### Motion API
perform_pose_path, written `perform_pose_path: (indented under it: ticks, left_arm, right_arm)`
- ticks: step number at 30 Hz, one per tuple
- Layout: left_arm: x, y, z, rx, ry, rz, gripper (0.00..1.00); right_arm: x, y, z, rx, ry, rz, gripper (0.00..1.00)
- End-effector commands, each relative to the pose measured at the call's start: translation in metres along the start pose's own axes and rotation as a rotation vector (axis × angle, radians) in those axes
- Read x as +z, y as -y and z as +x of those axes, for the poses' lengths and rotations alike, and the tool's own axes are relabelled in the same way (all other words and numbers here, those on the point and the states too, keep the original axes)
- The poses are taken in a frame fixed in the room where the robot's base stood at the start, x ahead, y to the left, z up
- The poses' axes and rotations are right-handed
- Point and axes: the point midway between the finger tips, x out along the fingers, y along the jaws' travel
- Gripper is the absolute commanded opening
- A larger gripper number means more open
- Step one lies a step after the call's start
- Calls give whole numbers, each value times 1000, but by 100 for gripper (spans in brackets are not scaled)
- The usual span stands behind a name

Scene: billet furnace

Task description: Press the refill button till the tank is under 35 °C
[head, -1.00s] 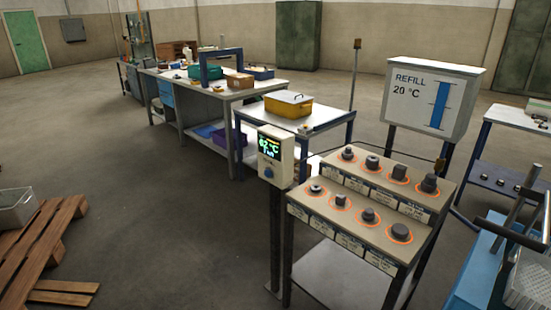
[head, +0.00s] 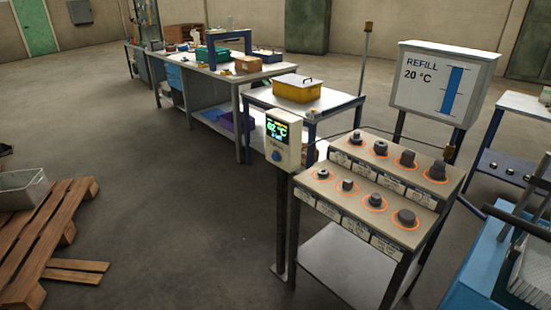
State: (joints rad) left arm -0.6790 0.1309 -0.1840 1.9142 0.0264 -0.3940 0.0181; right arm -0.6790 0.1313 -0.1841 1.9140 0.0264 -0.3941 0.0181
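A small pale control box (head: 283,139) stands on a dark post in the middle of the head view. Its lit display (head: 277,130) seems to read 62 °C, with a smaller line below that is too small to read. A round blue button (head: 276,156) sits on the box's lower front. A large white board (head: 443,85) marked REFILL and 20 °C, with a blue level bar, stands at the right. I cannot make out a tank for certain. Neither of my grippers shows, and nothing visible touches the button.
A stepped stand (head: 372,195) with several dark metal pieces in orange rings is right of the box. A yellow bin (head: 298,89) sits on a table behind it. A wooden pallet (head: 45,225) lies at left. Open floor (head: 180,220) lies between pallet and post.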

Motion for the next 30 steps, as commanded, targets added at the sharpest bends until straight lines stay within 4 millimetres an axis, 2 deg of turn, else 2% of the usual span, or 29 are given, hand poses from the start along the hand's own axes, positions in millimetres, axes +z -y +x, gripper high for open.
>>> perform_pose_path:
  ticks: [1, 9, 30]
  left_arm:
    - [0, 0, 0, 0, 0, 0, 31]
    - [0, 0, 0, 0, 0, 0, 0]
    - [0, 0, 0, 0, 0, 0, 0]
  right_arm:
    - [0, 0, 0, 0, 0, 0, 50]
    - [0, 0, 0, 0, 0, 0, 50]
    - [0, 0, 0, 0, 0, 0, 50]
